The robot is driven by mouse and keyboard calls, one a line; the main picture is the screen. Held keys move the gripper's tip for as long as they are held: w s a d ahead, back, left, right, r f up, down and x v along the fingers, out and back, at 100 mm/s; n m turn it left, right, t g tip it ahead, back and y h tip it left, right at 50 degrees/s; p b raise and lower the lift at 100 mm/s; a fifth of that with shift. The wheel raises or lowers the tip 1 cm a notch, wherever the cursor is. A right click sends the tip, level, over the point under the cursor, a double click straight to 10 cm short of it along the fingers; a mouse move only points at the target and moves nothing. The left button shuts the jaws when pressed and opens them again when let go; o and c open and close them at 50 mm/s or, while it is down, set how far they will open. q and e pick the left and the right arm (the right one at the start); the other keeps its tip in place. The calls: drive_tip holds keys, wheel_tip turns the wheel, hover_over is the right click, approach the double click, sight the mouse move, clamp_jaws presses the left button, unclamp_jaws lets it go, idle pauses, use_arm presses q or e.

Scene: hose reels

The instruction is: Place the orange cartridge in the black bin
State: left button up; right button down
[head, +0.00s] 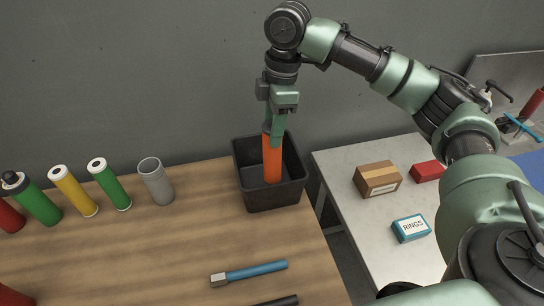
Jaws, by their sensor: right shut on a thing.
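The orange cartridge (272,160) is upright in the head view, its lower part inside the black bin (270,197). My right gripper (274,132) points down and is shut on the cartridge's top end. The bin stands at the right back corner of the wooden table. The bin's rim surrounds the cartridge. I cannot tell whether the cartridge's bottom touches the bin floor. My left gripper is not in view.
Green, yellow and red cylinders and a grey cup (156,182) stand on the wooden table (150,240) at left. A blue-handled tool (250,272) lies in front. A white table (365,215) at right holds a cardboard box (377,178) and a RINGS box (411,228). A grey wall is behind.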

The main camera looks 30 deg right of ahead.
sight(273, 155)
wheel_tip(273, 155, down, 10)
drive_tip(key=shift+r+p, duration=0.1)
drive_tip(key=shift+p, duration=0.65)
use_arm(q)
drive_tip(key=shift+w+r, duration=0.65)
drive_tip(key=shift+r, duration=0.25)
use_arm(e)
drive_tip(key=c, duration=0.8)
unclamp_jaws()
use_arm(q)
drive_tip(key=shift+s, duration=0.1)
use_arm(e)
drive_tip(key=shift+o, duration=0.2)
drive_tip(key=shift+r, duration=0.4)
use_arm(q)
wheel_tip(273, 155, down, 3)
drive_tip(key=b, duration=0.2)
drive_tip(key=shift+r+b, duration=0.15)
drive_tip(key=shift+b, duration=0.2)
use_arm(e)
drive_tip(key=r, duration=0.3)
drive_tip(key=d+r, duration=0.1)
drive_tip(key=r, duration=0.7)
drive_tip(key=shift+s+d, duration=0.15)
drive_tip(key=shift+d, duration=0.05)
